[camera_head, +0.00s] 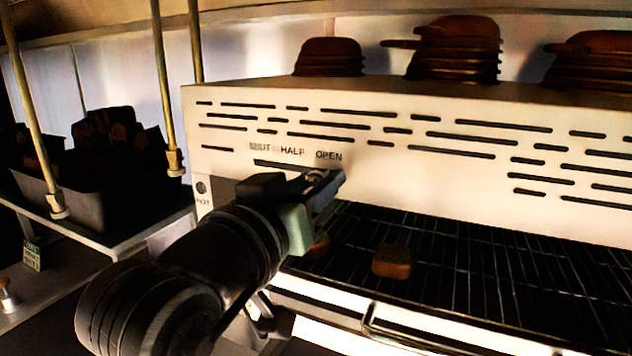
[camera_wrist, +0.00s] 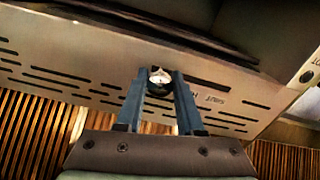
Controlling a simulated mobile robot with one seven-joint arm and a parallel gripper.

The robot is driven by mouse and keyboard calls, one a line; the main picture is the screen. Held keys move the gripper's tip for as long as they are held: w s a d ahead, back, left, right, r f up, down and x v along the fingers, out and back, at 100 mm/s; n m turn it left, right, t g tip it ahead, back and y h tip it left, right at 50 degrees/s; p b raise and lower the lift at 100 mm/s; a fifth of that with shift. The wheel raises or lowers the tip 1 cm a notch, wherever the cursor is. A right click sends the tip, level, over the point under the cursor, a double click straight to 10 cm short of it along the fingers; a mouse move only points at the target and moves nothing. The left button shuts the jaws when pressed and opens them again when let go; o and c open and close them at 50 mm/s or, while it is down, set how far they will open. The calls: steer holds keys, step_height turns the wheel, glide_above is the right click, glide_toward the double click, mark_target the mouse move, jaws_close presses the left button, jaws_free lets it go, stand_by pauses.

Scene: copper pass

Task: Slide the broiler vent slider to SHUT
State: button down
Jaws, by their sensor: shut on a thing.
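The broiler (camera_head: 420,115) is a cream metal box with vent slots. Its front carries the labels SHUT, HALF and OPEN above a dark slider slot (camera_head: 275,163). My gripper (camera_head: 328,181) reaches in from the lower left, its fingers under the OPEN label. In the wrist view, the round, pale-faced slider knob (camera_wrist: 160,77) sits between the fingertips of my gripper (camera_wrist: 160,82), which is shut on it. The knob stands at the OPEN side, with the SHUT lettering (camera_wrist: 229,101) off to the right there. In the head view my gripper mostly hides the knob and the slot's right part.
A dark grill rack (camera_head: 480,270) lies below the panel, with a brown block (camera_head: 392,262) on it. A bar handle (camera_head: 420,340) juts out in front. Brown stacked pots (camera_head: 455,50) stand on top. Brass posts (camera_head: 163,90) and a dark bin (camera_head: 90,200) are at left.

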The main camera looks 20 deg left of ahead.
mark_target(259, 162)
stand_by(0.8)
steer(key=a+b, duration=0.1)
steer(key=a, duration=0.3)
steer(key=a+b, duration=0.1)
steer(key=a, duration=0.4)
steer(key=shift+w+a, duration=0.2)
steer(key=shift+a, duration=0.1)
steer(key=shift+a+r, duration=0.1)
steer(key=shift+a, duration=0.3)
steer(key=c, duration=0.5)
jaws_free()
steer(key=shift+a, duration=0.15)
steer(key=shift+c, duration=0.2)
steer(key=shift+s, duration=0.1)
